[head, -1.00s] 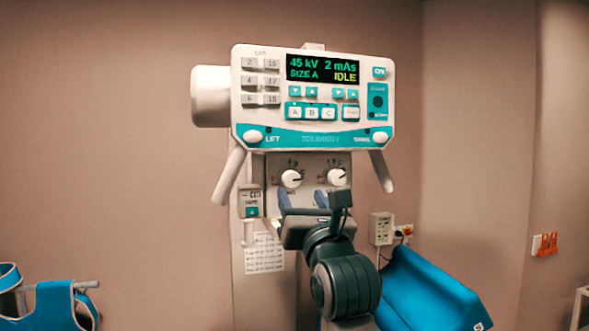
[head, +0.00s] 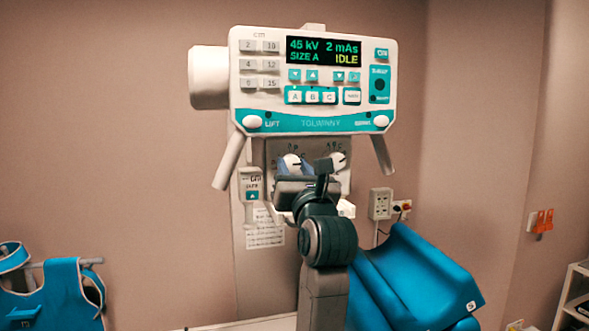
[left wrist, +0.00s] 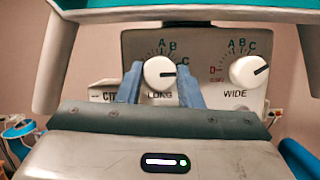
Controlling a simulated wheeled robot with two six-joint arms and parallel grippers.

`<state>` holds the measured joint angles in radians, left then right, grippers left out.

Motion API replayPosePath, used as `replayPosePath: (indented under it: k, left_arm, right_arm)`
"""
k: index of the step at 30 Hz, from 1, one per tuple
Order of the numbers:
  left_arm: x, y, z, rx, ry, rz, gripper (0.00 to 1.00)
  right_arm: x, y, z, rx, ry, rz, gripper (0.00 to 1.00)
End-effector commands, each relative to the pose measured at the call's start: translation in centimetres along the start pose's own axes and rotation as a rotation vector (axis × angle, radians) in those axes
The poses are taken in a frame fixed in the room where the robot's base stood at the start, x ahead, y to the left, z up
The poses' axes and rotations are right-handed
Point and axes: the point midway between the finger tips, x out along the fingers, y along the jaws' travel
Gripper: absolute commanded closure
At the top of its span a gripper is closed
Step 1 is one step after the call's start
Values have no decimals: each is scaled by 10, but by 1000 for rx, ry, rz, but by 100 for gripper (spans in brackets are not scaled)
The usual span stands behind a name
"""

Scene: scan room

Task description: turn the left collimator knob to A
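The left collimator knob (left wrist: 160,73) is white, with LONG printed below it and A, B, C above it. Its dark mark points right, a little below the C. It also shows in the head view (head: 291,161), partly behind my gripper. My left gripper (left wrist: 160,69) has its two blue fingers at either side of this knob, fingers apart. Whether they touch it, I cannot tell. The left gripper shows in the head view (head: 295,164) in front of the collimator panel (left wrist: 207,95). The right gripper is not in view.
The control console (head: 313,82) hangs above, with handles (head: 229,160) at both sides. A small box (head: 251,184) is left of the panel. A blue chair-like piece (head: 420,280) stands right.

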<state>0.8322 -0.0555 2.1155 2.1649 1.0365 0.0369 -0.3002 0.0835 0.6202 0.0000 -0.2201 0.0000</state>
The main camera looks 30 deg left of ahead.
Motion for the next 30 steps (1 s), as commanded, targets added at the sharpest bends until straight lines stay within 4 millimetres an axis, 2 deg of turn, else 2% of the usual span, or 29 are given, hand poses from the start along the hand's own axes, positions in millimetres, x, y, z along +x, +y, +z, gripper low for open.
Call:
replayPosePath:
  k: [1,3,8,14,20,30]
  left_arm:
    - [0,0,0,0,0,-1,79]
    - [0,0,0,0,0,-1,90]
    - [0,0,0,-5,0,1,90]
    - [-2,-1,-2,-52,1,20,90]
    - [-3,-2,-4,-166,6,66,90]
    - [-2,-4,-4,-454,18,184,90]
  right_arm:
    - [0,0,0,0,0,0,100]
    - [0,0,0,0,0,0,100]
    - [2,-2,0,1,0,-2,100]
    - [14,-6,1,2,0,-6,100]
    - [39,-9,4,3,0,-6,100]
    - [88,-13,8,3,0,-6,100]
